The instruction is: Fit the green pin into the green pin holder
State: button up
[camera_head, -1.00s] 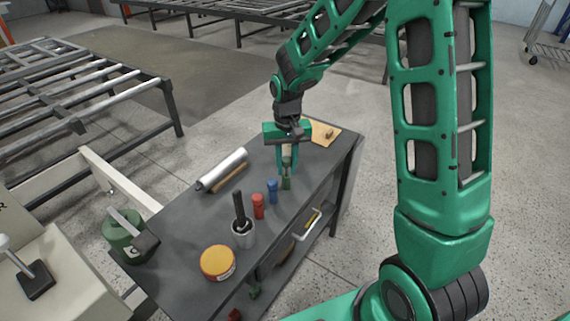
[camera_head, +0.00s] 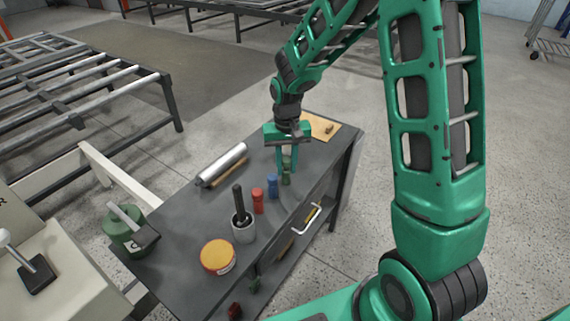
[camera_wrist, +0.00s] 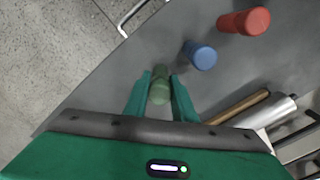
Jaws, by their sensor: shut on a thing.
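The green pin (camera_head: 287,178) stands upright at the end of a row of pins on the dark workbench (camera_head: 180,232). My gripper (camera_head: 287,172) points down from above, with its two green fingers on either side of the pin. In the wrist view, the green pin (camera_wrist: 159,88) sits between the fingertips (camera_wrist: 160,92), and the jaws are shut on it. I cannot tell whether its base touches the bench.
The blue pin (camera_head: 272,186) and red pin (camera_head: 258,201) stand close beside the green one. Nearby are a grey cup (camera_head: 243,232) with a dark handle, a yellow-topped tin (camera_head: 217,257), a metal roll (camera_head: 222,164) and a drawer handle (camera_head: 307,221).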

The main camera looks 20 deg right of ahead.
aim_at(287, 159)
jog(key=shift+f, duration=0.65)
jog(key=o, duration=1.1)
notch_tip(287, 159, up, 11)
jog(key=shift+f, duration=0.15)
